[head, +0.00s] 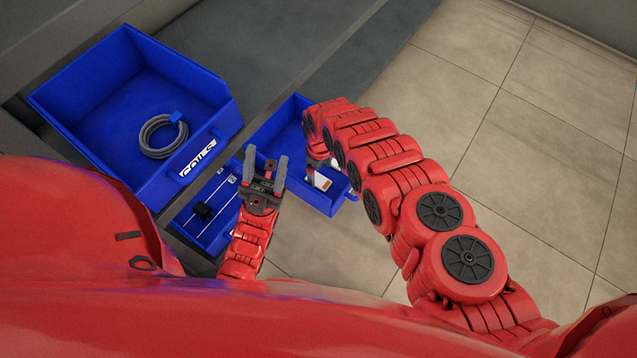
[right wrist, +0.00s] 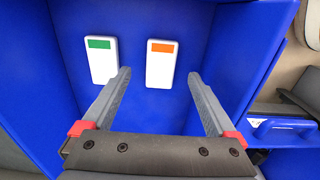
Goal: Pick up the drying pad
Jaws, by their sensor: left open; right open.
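Two flat white pads lie in a blue bin (head: 262,128). One has an orange end band (right wrist: 160,68) and the other a green end band (right wrist: 103,65). The frames do not tell which is the drying pad. The orange-banded one also shows in the head view (head: 321,182), partly hidden by my right arm. In the right wrist view my right gripper (right wrist: 158,77) is open and empty, with the orange-banded pad framed between its fingertips and the green-banded one by the left fingertip. My left gripper (head: 265,160) is open and empty, left of that bin's near end.
A large blue bin (head: 75,85) labelled COILS holds a grey cable coil (head: 160,136) at the left. A smaller blue tray (head: 225,228) with a black part (head: 203,211) and thin rods lies below it. Open tiled floor is at the right.

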